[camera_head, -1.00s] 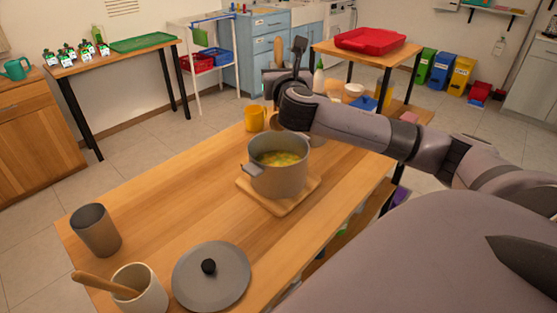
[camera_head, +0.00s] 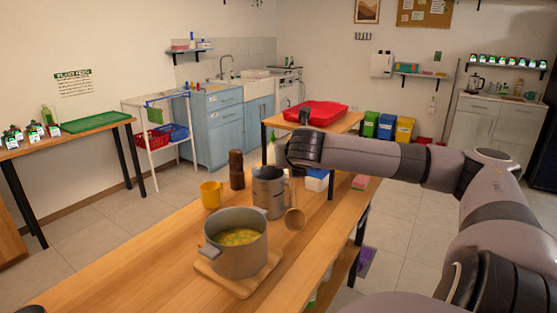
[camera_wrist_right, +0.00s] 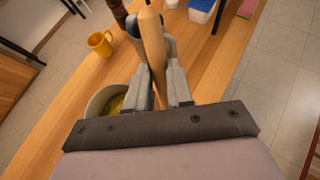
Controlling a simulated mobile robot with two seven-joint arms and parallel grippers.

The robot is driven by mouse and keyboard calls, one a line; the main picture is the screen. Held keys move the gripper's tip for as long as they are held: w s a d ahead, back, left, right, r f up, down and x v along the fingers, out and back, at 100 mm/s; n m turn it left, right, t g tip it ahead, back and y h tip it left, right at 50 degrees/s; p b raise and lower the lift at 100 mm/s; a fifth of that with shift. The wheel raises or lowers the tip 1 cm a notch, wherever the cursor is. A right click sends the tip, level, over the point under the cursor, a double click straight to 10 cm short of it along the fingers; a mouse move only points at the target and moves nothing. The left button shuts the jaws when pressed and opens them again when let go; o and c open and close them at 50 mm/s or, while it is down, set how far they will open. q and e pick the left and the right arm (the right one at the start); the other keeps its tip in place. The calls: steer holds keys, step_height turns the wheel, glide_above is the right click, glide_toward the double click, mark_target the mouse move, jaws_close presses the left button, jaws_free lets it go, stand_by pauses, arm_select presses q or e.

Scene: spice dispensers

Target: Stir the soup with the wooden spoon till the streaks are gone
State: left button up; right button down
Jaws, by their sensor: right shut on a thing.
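The soup pot (camera_head: 238,252), grey with two handles, stands on a wooden board (camera_head: 215,287) on the table. Yellowish soup (camera_head: 238,237) with green bits shows inside it. The wooden spoon (camera_head: 295,218) hangs with its bowl down, behind and to the right of the pot, outside it. In the right wrist view its wooden shaft (camera_wrist_right: 151,40) runs between the fingers of my right gripper (camera_wrist_right: 155,55), which is shut on it. The pot (camera_wrist_right: 98,104) shows at lower left there, partly hidden by the gripper. I cannot make out streaks.
Behind the pot are a yellow mug (camera_head: 211,195), a dark brown mill (camera_head: 236,169) and a grey metal jug (camera_head: 268,192) close to the spoon. A blue-and-white box (camera_head: 317,181) stands further back. Table left of the pot is clear.

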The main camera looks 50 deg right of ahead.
steer(key=shift+s+a+r+g+y, duration=0.15)
steer(key=shift+s+r+g+y, duration=0.15)
steer(key=shift+s+g+y, duration=0.25)
steer(key=shift+s+a+r+g+y, duration=0.3)
steer(key=shift+s+a+g+y, duration=0.1)
steer(key=shift+a+g+y, duration=0.15)
steer(key=s+a+r+n+g+y, duration=0.1)
steer(key=s+a+n+g+y, duration=0.1)
steer(key=a, duration=1)
steer(key=s+a+r+n+g+y, duration=0.1)
steer(key=s+a+n+g+y, duration=0.1)
steer(key=a, duration=1)
steer(key=shift+s+r+g+y, duration=0.35)
steer(key=shift+s+g+y, duration=0.25)
steer(key=shift+g+y, duration=0.45)
steer(key=shift+d, duration=0.1)
